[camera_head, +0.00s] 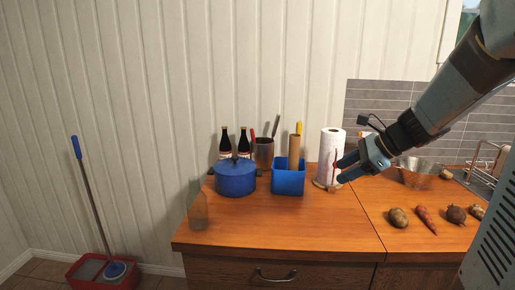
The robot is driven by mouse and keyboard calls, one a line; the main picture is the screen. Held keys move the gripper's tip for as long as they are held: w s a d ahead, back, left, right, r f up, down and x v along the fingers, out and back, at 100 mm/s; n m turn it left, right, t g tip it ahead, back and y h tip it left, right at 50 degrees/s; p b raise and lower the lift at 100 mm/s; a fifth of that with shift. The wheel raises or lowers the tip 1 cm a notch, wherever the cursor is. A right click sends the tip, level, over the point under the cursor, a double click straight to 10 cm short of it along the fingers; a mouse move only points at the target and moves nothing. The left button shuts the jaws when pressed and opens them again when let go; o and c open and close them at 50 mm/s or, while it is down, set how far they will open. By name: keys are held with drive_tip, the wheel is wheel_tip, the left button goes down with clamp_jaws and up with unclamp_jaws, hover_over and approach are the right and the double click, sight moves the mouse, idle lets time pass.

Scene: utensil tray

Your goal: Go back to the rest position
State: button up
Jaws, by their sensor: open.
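My gripper (343,169) is at the end of my arm, which reaches in from the upper right. It is open and hangs in front of the paper towel roll (331,148), to the right of the blue utensil container (288,183). Nothing is clearly seen between its fingers. A thin red item (335,166) shows close to the fingertips; I cannot tell whether it touches them. The blue container stands on the wooden counter (240,222) and holds a rolling pin (294,152) and a yellow-handled utensil (299,128).
A blue pot (235,178), dark bottles (225,142), a utensil cup (264,152) and a clear bottle (198,211) stand left. A potato (398,217), a carrot (427,219), a metal colander (414,172) and a dish rack (485,181) are right. The counter's front middle is clear.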

drive_tip(key=s+r+n+h, duration=0.3)
drive_tip(key=s+n+h, duration=0.4)
drive_tip(key=s+n, duration=1.2)
drive_tip(key=shift+s+n+t+h, duration=0.15)
drive_tip(key=shift+n+t+h, duration=0.25)
idle(0.8)
